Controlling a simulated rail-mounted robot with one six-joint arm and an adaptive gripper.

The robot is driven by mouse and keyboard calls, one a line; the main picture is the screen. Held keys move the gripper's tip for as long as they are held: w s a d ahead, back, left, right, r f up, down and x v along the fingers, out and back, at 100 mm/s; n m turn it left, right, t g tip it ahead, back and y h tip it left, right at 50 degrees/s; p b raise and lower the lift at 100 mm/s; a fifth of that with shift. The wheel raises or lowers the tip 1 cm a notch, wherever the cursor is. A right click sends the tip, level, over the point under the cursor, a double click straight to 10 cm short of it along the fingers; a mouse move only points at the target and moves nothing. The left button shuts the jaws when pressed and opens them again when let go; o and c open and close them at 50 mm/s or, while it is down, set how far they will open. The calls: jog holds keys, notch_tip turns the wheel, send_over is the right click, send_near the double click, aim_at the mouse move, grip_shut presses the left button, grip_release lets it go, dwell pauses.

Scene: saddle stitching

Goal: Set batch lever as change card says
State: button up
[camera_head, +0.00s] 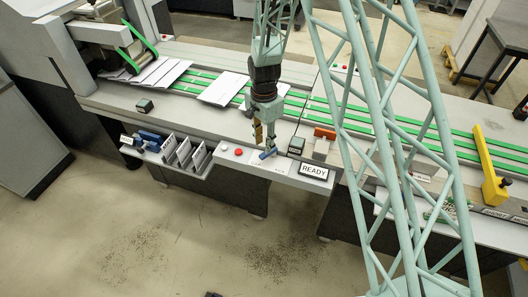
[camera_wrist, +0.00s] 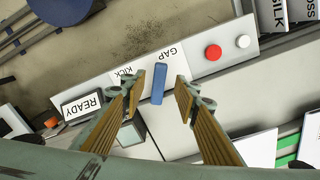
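The blue lever (camera_head: 267,154) stands on the pale control panel (camera_head: 283,171). In the wrist view the lever (camera_wrist: 158,84) shows between the labels KICK (camera_wrist: 126,75) and GAP (camera_wrist: 167,54). My gripper (camera_head: 262,136) is directly over the panel, close to the lever. In the wrist view my gripper (camera_wrist: 159,90) is open, with one finger on each side of the lever and a visible gap on both sides. I cannot tell whether the fingertips reach down to its height. No readable change card shows.
A READY sign (camera_head: 313,171) is at the panel's right end. A red button (camera_head: 238,151) and a white button (camera_wrist: 243,41) sit beyond the GAP label. A dark block (camera_head: 296,145) stands behind the panel. A rack of upright plates (camera_head: 186,157) is to the left. Green-railed conveyors run behind.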

aim_at(264, 154)
jog(key=shift+f+p, duration=0.4)
jog(key=shift+f, duration=2.55)
grip_shut()
